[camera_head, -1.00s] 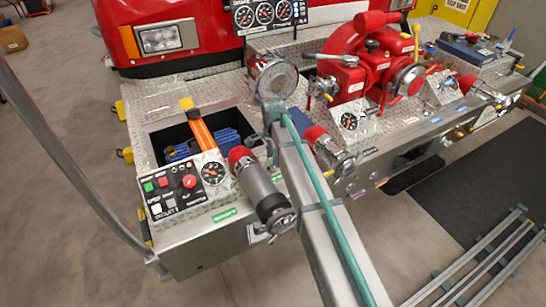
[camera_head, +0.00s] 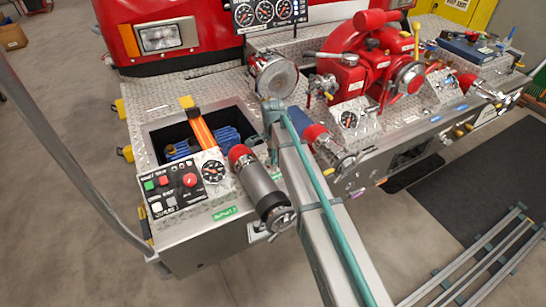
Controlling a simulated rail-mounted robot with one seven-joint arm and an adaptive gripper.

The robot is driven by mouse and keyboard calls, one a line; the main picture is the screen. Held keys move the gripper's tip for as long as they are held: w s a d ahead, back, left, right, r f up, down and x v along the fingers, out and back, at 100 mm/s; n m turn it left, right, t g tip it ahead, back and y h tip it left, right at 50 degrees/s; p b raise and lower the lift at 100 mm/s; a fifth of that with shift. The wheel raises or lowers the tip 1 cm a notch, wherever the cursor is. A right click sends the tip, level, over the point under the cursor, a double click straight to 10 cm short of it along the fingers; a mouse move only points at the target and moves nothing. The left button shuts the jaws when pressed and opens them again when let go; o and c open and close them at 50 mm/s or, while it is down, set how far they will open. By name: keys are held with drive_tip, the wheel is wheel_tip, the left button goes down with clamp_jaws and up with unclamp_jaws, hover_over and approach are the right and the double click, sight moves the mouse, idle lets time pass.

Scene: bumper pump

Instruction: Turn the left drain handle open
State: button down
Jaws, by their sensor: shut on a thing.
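A long grey beam with a teal strip crosses the foreground and covers part of the bumper front.
A control panel (camera_head: 175,190) with coloured buttons and a gauge (camera_head: 213,171) sit left of the discharge. Behind is an open bin (camera_head: 155,138) with blue hose and an orange strap. A red pump (camera_head: 375,65) stands right. Grey rails (camera_head: 475,262) lie lower right.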

drive_tip(key=n, duration=0.4)
drive_tip(key=shift+n+b, duration=0.3)
drive_tip(key=n, duration=0.4)
drive_tip(key=shift+a, duration=0.1)
drive_tip(key=n, duration=0.5)
drive_tip(key=shift+f+b, duration=0.1)
drive_tip(key=shift+b, duration=0.2)
drive_tip(key=shift+a+n, duration=0.1)
drive_tip(key=shift+n, duration=2)
drive_tip(key=c, duration=1.2)
unclamp_jaws()
